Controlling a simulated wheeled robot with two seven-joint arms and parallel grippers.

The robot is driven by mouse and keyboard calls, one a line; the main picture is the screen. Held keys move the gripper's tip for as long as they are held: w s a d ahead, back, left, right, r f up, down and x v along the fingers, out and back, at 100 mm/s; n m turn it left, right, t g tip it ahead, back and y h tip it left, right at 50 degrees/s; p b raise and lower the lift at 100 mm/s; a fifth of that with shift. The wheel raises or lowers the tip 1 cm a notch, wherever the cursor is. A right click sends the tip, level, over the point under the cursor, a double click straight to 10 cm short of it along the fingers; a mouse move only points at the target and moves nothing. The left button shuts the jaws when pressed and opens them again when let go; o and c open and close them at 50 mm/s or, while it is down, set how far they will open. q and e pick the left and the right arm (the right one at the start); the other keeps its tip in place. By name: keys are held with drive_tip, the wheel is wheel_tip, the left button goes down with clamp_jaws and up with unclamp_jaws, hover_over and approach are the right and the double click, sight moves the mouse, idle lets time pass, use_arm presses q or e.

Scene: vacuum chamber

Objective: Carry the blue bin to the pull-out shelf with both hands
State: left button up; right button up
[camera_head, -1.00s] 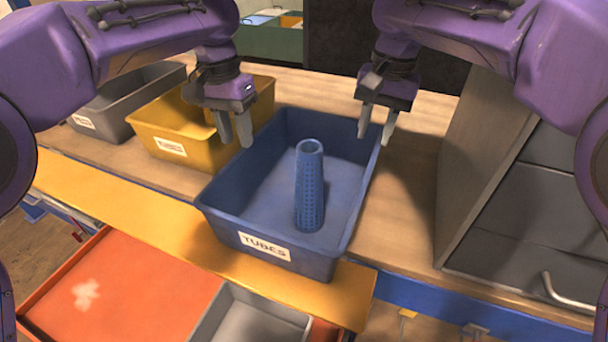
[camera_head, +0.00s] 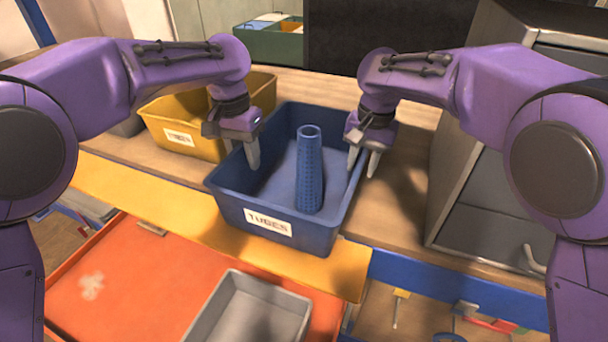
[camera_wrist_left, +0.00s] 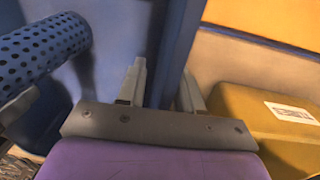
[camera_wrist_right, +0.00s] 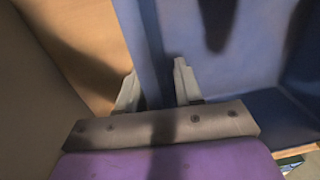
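The blue bin (camera_head: 226,198), labelled TUBES, stands upright on the wooden bench top. A perforated blue tube (camera_head: 308,175) stands in it. My left gripper (camera_head: 246,158) is at the bin's left wall, and my right gripper (camera_head: 363,163) is at its right wall. In the left wrist view, the fingers (camera_wrist_left: 162,90) are apart with the wall between them. The right wrist view also shows the fingers (camera_wrist_right: 156,88) apart on either side of the wall. A red-orange surface (camera_head: 140,275), apparently the pull-out shelf, lies lower at the front left.
A grey tray (camera_head: 205,325) is on the red-orange surface. A yellow bin (camera_head: 190,150) stands close left of the blue bin. A grey cabinet (camera_head: 488,215) with a handle is at the right. A yellow strip (camera_head: 150,205) runs along the bench front.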

use_arm(q)
drive_tip(key=shift+w+f, duration=0.1)
drive_tip(key=shift+w, duration=0.05)
use_arm(e)
drive_tip(key=shift+w+f, duration=0.1)
drive_tip(key=shift+w, duration=0.05)
use_arm(q)
drive_tip(key=shift+w+f, duration=0.25)
drive_tip(key=shift+w, duration=0.2)
clamp_jaws()
use_arm(e)
drive_tip(key=shift+w+f, duration=0.2)
drive_tip(key=shift+w, duration=0.25)
clamp_jaws()
use_arm(q)
drive_tip(key=shift+s+r, duration=0.15)
drive_tip(key=shift+s, duration=0.1)
use_arm(e)
drive_tip(key=shift+s+r, duration=0.15)
drive_tip(key=shift+s, duration=0.1)
use_arm(q)
drive_tip(key=shift+w, duration=0.15)
use_arm(e)
drive_tip(key=shift+w, duration=0.15)
use_arm(q)
drive_tip(key=shift+r, duration=0.1)
use_arm(e)
drive_tip(key=shift+r, duration=0.1)
